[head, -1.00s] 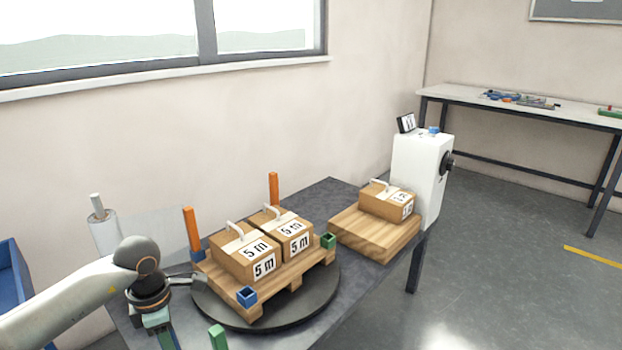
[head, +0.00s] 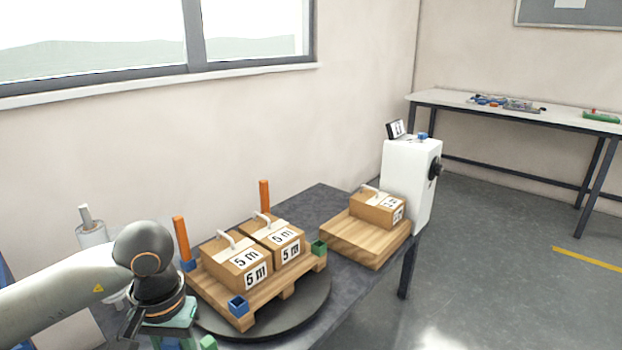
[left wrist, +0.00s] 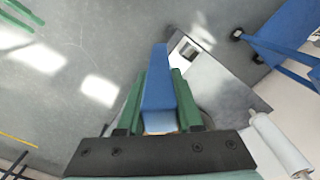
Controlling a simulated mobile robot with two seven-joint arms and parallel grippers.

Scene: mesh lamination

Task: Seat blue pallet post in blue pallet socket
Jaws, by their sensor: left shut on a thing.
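My left gripper (left wrist: 157,98) has green fingers shut on a blue post (left wrist: 158,85), seen in the left wrist view. In the head view the gripper is at the bottom left, beside the pallet and partly cut off by the frame edge. The wooden pallet (head: 235,311) lies on a dark round turntable (head: 315,300). An open, empty blue socket (head: 238,306) is at its front corner. Another blue socket (head: 188,265) at the left corner has an orange post (head: 181,238) upright in it. A green socket (head: 319,248) is at the right corner. My right gripper is out of view.
Two cartons (head: 237,262) fill the pallet's middle. A second orange post (head: 264,196) stands behind them. A wooden block with a carton (head: 377,208) and a white machine (head: 408,185) stand to the right.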

